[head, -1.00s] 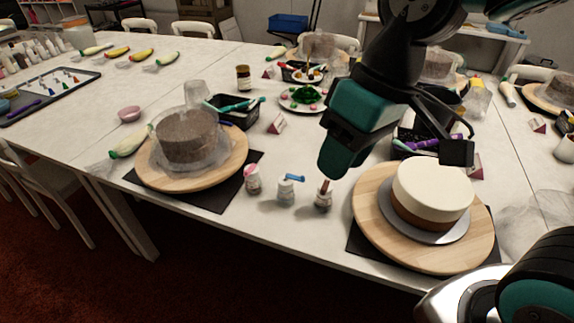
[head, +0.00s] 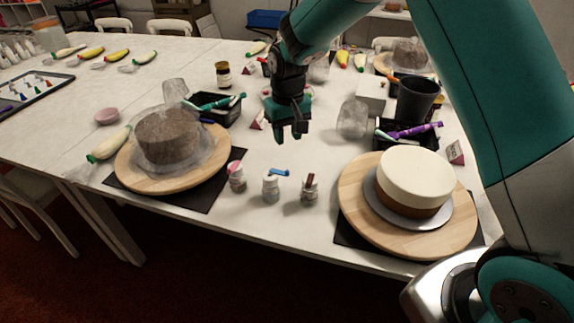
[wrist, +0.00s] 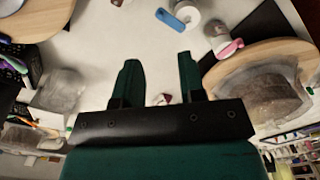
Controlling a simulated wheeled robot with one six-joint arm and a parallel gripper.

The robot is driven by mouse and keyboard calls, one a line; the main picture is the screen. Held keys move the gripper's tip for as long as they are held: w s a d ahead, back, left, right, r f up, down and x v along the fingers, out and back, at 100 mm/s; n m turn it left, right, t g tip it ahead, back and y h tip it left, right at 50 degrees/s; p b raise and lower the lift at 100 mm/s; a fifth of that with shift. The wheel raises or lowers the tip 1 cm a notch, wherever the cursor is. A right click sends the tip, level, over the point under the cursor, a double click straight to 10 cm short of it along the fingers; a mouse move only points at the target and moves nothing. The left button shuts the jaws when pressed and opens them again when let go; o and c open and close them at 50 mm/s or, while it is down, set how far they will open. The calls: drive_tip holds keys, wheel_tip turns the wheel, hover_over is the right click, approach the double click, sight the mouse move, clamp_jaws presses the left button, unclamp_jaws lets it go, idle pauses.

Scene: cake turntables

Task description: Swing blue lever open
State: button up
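The blue lever (head: 279,172) sits on top of a small white jar (head: 271,188), the middle one of three in a row on the table. It points to the right in the head view. In the wrist view the blue lever (wrist: 170,20) is at the top, beyond the fingertips. My gripper (head: 291,137) is above the table behind the jars, pointing down and apart from them. In the wrist view its two fingers (wrist: 158,72) are spread with nothing between them.
A pink-topped jar (head: 236,178) stands to the left and a brown-levered jar (head: 309,187) to the right. Wooden turntables (head: 128,170) with cakes flank the row. A black tray (head: 222,114) and a dark cup (head: 418,98) are behind.

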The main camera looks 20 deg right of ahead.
sight(280, 171)
wheel_tip(280, 171, down, 11)
drive_tip(key=shift+f+p, duration=0.1)
drive_tip(key=shift+p, duration=0.6)
clamp_jaws()
